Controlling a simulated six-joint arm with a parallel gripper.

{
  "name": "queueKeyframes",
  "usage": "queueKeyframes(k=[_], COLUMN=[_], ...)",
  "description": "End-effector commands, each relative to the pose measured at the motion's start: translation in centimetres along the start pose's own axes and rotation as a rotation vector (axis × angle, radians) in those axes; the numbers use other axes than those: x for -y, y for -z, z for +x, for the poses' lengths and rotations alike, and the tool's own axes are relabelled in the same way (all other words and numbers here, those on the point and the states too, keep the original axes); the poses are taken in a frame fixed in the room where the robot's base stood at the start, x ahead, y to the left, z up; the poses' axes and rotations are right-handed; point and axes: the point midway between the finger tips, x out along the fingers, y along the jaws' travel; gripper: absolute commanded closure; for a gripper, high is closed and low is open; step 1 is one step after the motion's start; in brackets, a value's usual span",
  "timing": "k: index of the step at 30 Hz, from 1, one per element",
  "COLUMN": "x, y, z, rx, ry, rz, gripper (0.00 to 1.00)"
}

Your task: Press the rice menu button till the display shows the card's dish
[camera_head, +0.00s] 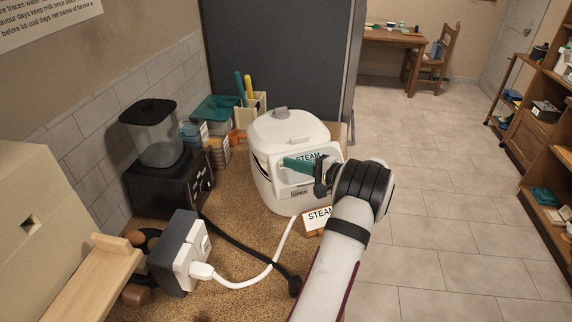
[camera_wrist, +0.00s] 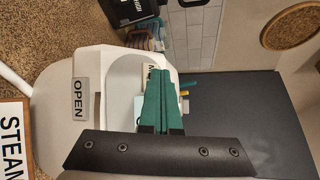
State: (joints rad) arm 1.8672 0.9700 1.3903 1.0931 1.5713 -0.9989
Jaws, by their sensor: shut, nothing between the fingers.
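The white rice cooker (camera_head: 290,130) stands on the speckled counter with its lid shut. Its front display (camera_head: 318,155) reads STEAM, partly covered by my gripper. The card (camera_head: 317,217) at the cooker's foot reads STEAM, and the card also shows at the left edge of the wrist view (camera_wrist: 14,140). My gripper (camera_head: 287,163) is shut and empty, its teal fingers across the cooker's front panel. In the wrist view, the fingers (camera_wrist: 160,73) are together near the white housing, beside an OPEN label (camera_wrist: 79,99). The menu button is hidden, and I cannot tell whether the fingers touch it.
A black blender (camera_head: 160,150) stands left of the cooker. A socket block (camera_head: 181,252) with a white plug and cables lies on the front counter. Containers (camera_head: 215,110) and a utensil holder (camera_head: 250,104) stand behind. A dark tall panel (camera_head: 280,55) closes the back.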

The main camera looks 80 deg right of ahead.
Motion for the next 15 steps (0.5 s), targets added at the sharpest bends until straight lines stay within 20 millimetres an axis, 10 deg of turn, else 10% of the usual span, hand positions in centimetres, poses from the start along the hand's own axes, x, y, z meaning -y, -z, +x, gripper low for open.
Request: queueKeyframes(k=[15], x=[0.9], y=[-0.9], z=[-1.2], rx=[0.0], ry=[0.0], rz=[0.0], gripper=[1.0])
